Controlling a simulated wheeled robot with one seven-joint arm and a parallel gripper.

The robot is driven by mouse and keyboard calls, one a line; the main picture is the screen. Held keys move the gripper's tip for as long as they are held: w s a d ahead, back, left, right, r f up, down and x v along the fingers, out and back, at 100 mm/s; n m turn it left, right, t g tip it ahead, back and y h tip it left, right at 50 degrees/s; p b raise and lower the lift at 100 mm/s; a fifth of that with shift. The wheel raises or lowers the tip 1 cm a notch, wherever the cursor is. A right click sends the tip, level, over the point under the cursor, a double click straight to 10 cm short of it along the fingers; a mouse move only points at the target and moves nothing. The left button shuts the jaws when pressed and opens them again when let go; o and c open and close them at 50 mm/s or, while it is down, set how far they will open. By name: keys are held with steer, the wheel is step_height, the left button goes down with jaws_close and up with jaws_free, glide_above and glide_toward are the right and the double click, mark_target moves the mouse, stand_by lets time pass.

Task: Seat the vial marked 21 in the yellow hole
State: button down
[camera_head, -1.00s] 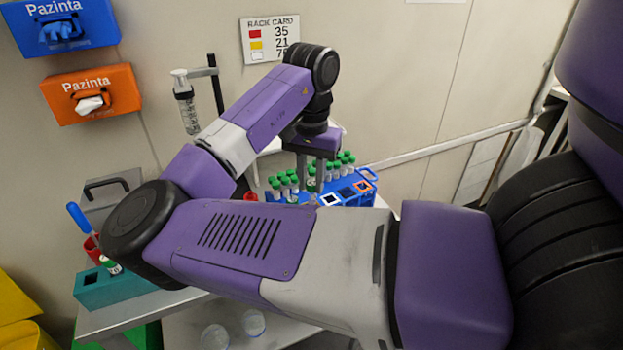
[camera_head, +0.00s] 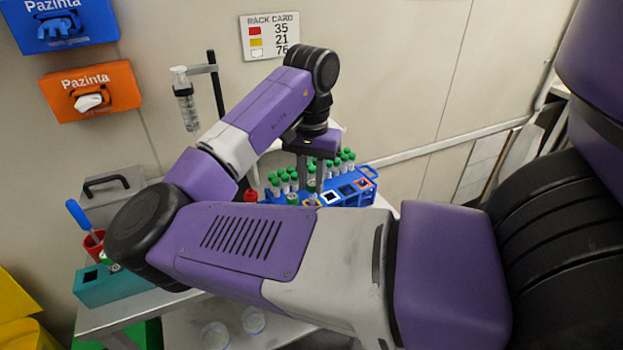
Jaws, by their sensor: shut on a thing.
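The blue rack (camera_head: 350,200) stands on the bench behind my forearm. It has several green-capped vials at its left and middle and square coloured holes at its right. A bit of yellow hole edge (camera_head: 313,202) shows just below my gripper, partly hidden. The white-edged hole (camera_head: 332,198) and red-edged hole (camera_head: 364,184) look empty. My gripper (camera_head: 311,176) points down over the rack, shut on a vial (camera_head: 311,187) between its fingers. The vial's number is not readable, and I cannot tell whether its lower end is inside the hole.
A wall card (camera_head: 270,37) lists red 35, yellow 21, white 76. A teal block (camera_head: 105,287) and a red cup (camera_head: 93,241) stand at the left. A pump bottle (camera_head: 187,105) hangs on a stand behind. My arm covers much of the bench.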

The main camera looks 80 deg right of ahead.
steer(key=shift+f, duration=0.85)
stand_by(0.8)
steer(key=c, duration=1.1)
jaws_free()
steer(key=shift+r, duration=3.95)
steer(key=shift+d, duration=0.1)
